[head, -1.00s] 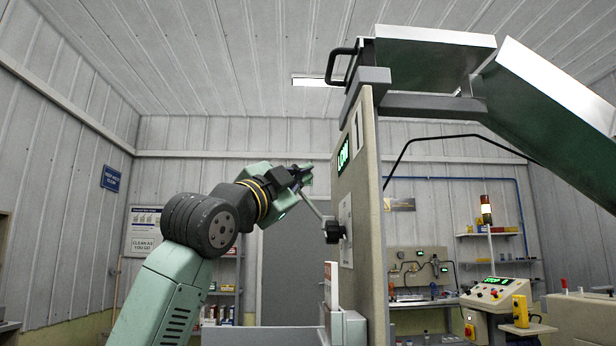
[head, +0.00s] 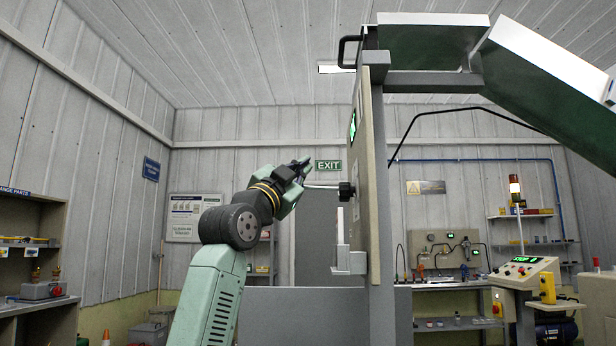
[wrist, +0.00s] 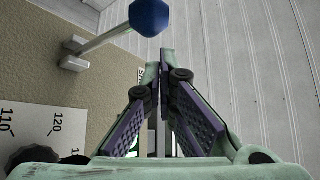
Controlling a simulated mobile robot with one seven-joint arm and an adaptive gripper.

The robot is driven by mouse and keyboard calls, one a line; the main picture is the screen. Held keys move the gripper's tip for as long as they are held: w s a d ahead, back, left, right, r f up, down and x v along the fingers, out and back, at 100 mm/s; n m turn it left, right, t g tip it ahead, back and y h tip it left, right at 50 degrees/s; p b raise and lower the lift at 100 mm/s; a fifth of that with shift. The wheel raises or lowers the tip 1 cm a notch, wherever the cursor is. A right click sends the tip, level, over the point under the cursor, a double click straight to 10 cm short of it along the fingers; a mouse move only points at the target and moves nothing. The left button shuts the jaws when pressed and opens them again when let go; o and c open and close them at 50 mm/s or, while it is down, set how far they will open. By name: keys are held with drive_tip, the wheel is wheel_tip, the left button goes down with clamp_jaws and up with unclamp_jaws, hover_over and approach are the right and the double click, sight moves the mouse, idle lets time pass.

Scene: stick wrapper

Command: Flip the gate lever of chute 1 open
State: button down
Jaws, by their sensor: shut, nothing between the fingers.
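The gate lever shows in the wrist view as a pale rod (wrist: 104,42) with a blue ball knob (wrist: 150,17). It stands out from a small grey block on the beige panel (wrist: 45,75). My gripper (wrist: 159,62) is shut and empty, its tips below and right of the knob, apart from it in the picture. In the head view my gripper (head: 304,167) is left of the panel (head: 372,190), seen nearly edge-on. A thin rod (head: 322,187) runs between gripper and a black knob (head: 346,191); the blue ball cannot be made out there.
A scale plate (wrist: 45,125) marked 110 and 120 is on the panel, with a dark round knob (wrist: 32,157) beside it. A metal chute (head: 555,95) rises above the panel. A control box (head: 525,270) stands right. Open air lies left of the panel.

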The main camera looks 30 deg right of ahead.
drive_tip(key=shift+w+a+f+b, duration=0.15)
drive_tip(key=shift+f+b, duration=0.6)
drive_tip(key=shift+b, duration=0.15)
drive_tip(key=v, duration=1.2)
drive_tip(key=shift+w+a, duration=0.1)
